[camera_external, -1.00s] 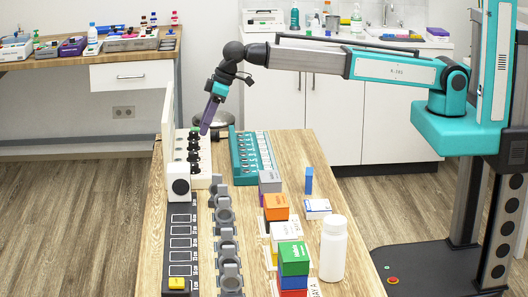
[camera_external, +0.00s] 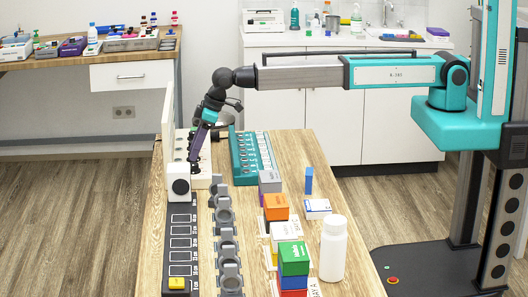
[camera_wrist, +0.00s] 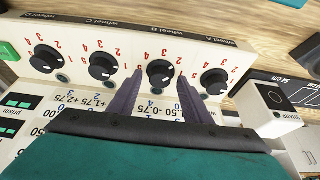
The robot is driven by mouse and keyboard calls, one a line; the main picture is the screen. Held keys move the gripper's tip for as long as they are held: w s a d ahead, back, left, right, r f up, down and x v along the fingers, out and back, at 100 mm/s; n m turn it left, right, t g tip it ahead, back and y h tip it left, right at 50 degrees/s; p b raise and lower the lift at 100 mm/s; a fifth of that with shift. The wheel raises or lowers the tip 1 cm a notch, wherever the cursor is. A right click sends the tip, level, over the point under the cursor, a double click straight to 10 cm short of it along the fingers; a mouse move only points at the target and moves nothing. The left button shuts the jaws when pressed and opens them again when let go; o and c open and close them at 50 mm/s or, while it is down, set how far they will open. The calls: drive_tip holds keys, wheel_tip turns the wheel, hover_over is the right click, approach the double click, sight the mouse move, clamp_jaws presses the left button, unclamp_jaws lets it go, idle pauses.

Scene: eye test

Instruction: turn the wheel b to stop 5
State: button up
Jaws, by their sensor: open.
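Wheel b (camera_wrist: 160,73) is a small black knob on a white panel (camera_wrist: 78,50), with red and blue numbers around it and a "wheel B" label behind it. My gripper (camera_wrist: 161,78) is open, with one purple finger on each side of this knob in the wrist view. I cannot tell whether the fingers touch it. The setting its pointer marks is too small to read surely. In the external view my gripper (camera_external: 194,157) points down at the row of black knobs and hides most of them.
Similar knobs stand close on both sides: wheel A (camera_wrist: 214,81) to the right and wheel C (camera_wrist: 103,66) to the left. A white block with a black disc (camera_external: 179,184) stands at the near end. A teal rack (camera_external: 236,160) is to the right.

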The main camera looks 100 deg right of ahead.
drive_tip(key=c, duration=1.1)
drive_tip(key=shift+o, duration=0.2)
drive_tip(key=shift+n, duration=0.4)
drive_tip(key=n+y+b, duration=0.1)
drive_tip(key=n, duration=0.2)
drive_tip(key=shift+w+d+n+y+b, duration=0.1)
drive_tip(key=shift+d+n+y+b, duration=0.1)
drive_tip(key=shift+n+y+b, duration=0.15)
drive_tip(key=n+g+y+b, duration=0.1)
drive_tip(key=n, duration=0.2)
drive_tip(key=shift+w+d+n, duration=0.1)
drive_tip(key=shift+d+n, duration=0.05)
drive_tip(key=shift+n, duration=0.2)
drive_tip(key=n+b, duration=0.1)
drive_tip(key=n, duration=0.1)
drive_tip(key=n+g+y+b, duration=0.1)
drive_tip(key=n, duration=0.2)
drive_tip(key=shift+w+d+g+y, duration=0.1)
drive_tip(key=shift+w+g+y, duration=0.1)
drive_tip(key=shift+g+y, duration=0.1)
drive_tip(key=shift+n+g+b, duration=0.7)
drive_tip(key=shift+n, duration=1.3)
